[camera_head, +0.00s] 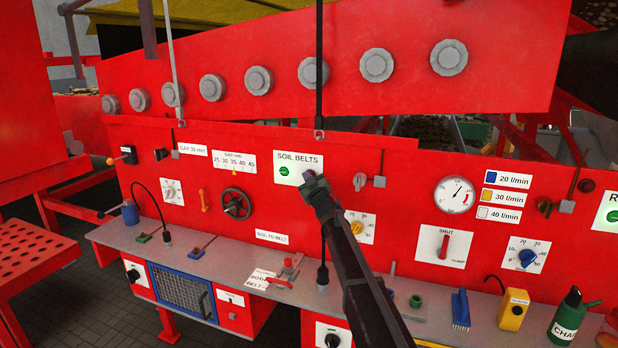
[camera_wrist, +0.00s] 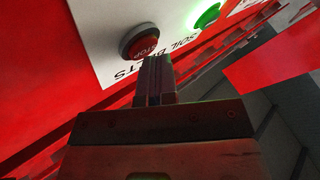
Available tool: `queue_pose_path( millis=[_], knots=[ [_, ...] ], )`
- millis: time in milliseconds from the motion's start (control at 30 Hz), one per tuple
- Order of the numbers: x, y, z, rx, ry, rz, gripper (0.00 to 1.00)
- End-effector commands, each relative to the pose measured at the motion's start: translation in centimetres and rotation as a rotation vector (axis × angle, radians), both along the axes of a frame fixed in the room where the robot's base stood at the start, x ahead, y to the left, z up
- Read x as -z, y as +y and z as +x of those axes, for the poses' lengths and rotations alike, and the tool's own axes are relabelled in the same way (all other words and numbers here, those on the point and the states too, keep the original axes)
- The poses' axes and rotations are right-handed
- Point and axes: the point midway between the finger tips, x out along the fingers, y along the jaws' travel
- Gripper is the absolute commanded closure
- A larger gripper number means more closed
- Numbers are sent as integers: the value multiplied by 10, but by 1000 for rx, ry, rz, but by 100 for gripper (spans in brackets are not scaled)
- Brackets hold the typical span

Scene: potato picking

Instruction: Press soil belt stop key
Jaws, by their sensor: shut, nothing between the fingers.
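The SOIL BELTS label plate (camera_head: 299,158) is on the red panel, with a lit green key (camera_head: 284,171) at its left. In the wrist view the red STOP key (camera_wrist: 140,40) sits in a dark collar, with the green key (camera_wrist: 207,15) glowing to its right. My gripper (camera_head: 312,180) is shut and empty, with its tips at the right part of the plate, covering the stop key in the head view. In the wrist view the fingertips (camera_wrist: 155,62) overlap the lower edge of the STOP key. I cannot tell whether they touch it.
A handwheel (camera_head: 235,204) and a yellow knob (camera_head: 357,228) flank my arm on the panel. A grey shelf (camera_head: 220,254) below bears tools, a blue brush (camera_head: 460,309) and a green bottle (camera_head: 572,313). A dark hanging rod passes close by my gripper.

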Motion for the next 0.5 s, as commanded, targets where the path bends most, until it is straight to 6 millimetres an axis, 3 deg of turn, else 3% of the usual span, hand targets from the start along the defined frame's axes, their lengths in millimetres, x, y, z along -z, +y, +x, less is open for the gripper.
queue_pose_path(
  millis=[500],
  knots=[
    [0, 1, -4, 0, 0, 0, 100]
  ],
)
